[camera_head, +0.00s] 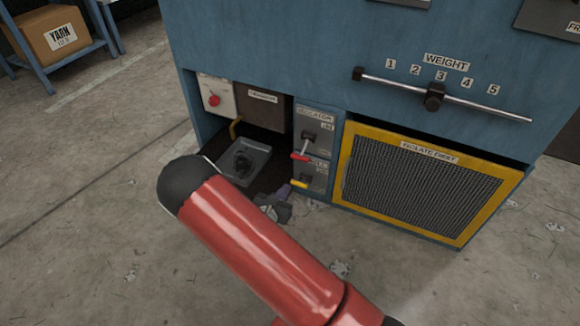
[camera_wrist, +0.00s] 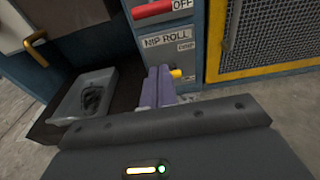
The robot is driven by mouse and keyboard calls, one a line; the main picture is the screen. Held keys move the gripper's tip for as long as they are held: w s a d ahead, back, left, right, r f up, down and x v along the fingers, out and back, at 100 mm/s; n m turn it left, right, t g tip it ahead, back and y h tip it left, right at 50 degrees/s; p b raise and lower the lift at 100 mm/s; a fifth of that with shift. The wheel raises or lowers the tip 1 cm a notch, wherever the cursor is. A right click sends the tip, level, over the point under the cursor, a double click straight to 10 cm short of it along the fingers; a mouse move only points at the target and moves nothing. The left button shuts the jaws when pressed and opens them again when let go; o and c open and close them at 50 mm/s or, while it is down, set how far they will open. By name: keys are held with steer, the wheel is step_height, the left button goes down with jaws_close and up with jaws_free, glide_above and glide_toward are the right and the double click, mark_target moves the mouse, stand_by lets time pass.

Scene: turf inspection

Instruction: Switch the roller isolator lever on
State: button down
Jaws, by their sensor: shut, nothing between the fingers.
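The roller isolator lever (camera_head: 305,149) is on a blue-grey panel on the machine's front, with an ON label above it. It hangs downward, and its red handle (camera_wrist: 153,10) is beside the OFF label at the top of the wrist view. Below it is the NIP ROLL panel (camera_wrist: 165,42), with a yellow-tipped lever (camera_head: 299,184); the yellow tip (camera_wrist: 176,74) shows just right of my fingers. My gripper (camera_wrist: 160,72) is shut and empty, its purple fingers in front of the NIP ROLL panel, below the red handle. In the head view my gripper (camera_head: 284,191) is partly hidden by my red arm.
A yellow-framed mesh guard (camera_head: 420,190) is right of the panels. An open bay with a grey tray (camera_head: 245,160) lies to the left, below a red-knobbed switch (camera_head: 214,100). A WEIGHT slider (camera_head: 433,97) is above. Scraps lie on the floor.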

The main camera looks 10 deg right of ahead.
mark_target(304, 148)
steer(key=b+x, duration=0.2)
steer(key=x, duration=0.8)
steer(key=r, duration=0.4)
steer(key=shift+s+a+r+p, duration=0.1)
steer(key=shift+s+a+p, duration=0.05)
steer(key=shift+s+p, duration=0.2)
steer(key=shift+s+a+r+g+p, duration=0.15)
steer(key=shift+r+g+p, duration=0.2)
steer(key=shift+p, duration=0.4)
